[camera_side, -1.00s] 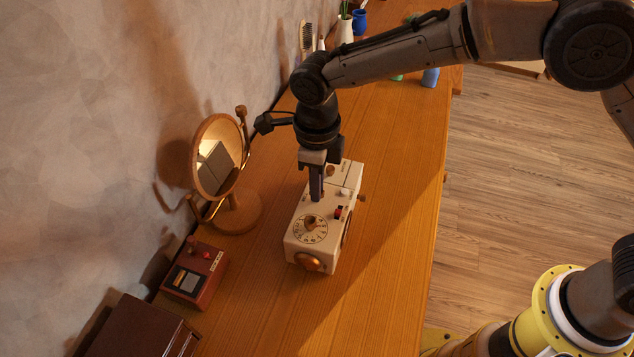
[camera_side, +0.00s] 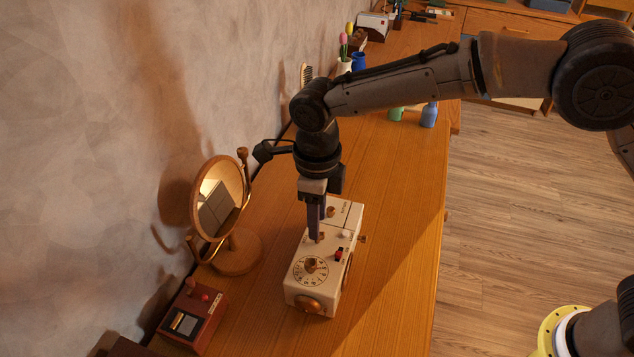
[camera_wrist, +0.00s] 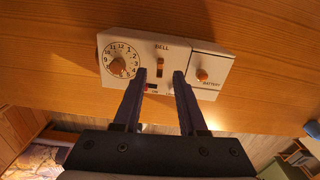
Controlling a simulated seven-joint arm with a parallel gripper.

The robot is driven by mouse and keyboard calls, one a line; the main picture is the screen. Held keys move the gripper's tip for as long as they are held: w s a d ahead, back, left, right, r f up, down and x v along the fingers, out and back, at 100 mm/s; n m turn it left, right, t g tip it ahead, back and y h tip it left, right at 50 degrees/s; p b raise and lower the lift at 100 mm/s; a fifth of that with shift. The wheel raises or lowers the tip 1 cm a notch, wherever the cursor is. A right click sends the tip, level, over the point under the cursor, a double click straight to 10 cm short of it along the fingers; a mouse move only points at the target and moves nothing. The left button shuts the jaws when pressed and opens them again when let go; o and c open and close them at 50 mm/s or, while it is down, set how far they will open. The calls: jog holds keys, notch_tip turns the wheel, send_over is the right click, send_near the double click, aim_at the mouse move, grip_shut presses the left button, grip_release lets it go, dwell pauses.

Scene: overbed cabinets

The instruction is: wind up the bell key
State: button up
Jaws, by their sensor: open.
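A white box-shaped device (camera_side: 322,262) stands on the wooden counter. In the wrist view its face (camera_wrist: 133,48) shows a numbered dial with a wooden knob at left. The bell key (camera_wrist: 160,67), a small upright wooden bar, sits under the word BELL in the middle. My gripper (camera_wrist: 164,74) is open, with one finger to each side of the key in the picture and a gap on both sides. In the side view my gripper (camera_side: 315,238) points down over the device's top; its fingertips largely hide the key, and their exact height is unclear.
A battery cover with a wooden knob (camera_wrist: 202,75) is right of the key, and a red-black switch (camera_wrist: 152,87) is close to the fingers. A round mirror (camera_side: 219,196) and a red box (camera_side: 190,314) stand at left. The counter right of the device is clear.

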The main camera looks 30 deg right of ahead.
notch_tip(320, 180, up, 11)
dwell(0.3)
